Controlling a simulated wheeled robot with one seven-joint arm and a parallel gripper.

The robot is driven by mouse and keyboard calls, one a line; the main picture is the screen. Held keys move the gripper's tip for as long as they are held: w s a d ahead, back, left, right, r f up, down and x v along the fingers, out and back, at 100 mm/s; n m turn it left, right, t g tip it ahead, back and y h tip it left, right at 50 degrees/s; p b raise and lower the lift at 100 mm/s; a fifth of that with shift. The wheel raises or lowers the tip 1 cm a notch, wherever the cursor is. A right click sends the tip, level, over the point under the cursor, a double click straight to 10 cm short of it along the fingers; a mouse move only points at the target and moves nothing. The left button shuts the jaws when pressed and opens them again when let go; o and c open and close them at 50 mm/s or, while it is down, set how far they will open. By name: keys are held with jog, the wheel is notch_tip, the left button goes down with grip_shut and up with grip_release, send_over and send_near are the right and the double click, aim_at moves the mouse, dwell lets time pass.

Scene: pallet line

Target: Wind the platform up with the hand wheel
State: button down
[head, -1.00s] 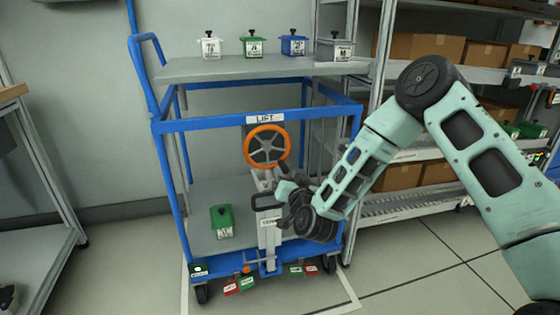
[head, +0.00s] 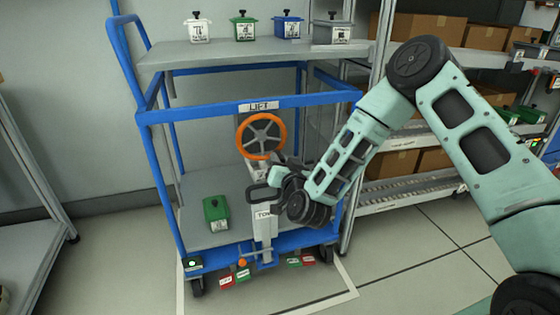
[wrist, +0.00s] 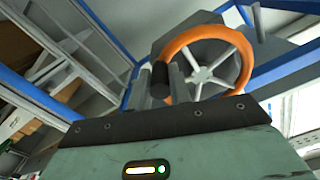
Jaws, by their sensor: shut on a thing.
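The hand wheel (head: 283,137) has an orange rim and grey spokes. It stands under the LIFT label (head: 258,106) at the front of a blue cart. My gripper (head: 262,187) is just below the wheel in the head view. In the wrist view its fingers are closed around a dark round knob (wrist: 160,82), in front of the wheel's rim (wrist: 172,58). How the knob joins the wheel is hidden. The grey platform (head: 193,238) low in the cart carries a green lidded box (head: 216,212).
The cart's top shelf (head: 185,57) holds several lidded boxes. A grey upright marked TOW (head: 263,225) stands below my gripper, with red and green tags (head: 243,276) at floor level. Racks with cartons (head: 423,47) are close on the right. Open floor (head: 110,260) lies left of the cart.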

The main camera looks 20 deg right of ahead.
jog(key=shift+a+m, duration=0.3)
jog(key=shift+a, duration=0.3)
dwell(0.8)
jog(key=c, duration=1.3)
grip_release()
jog(key=shift+d, duration=0.1)
jog(key=shift+s, duration=0.1)
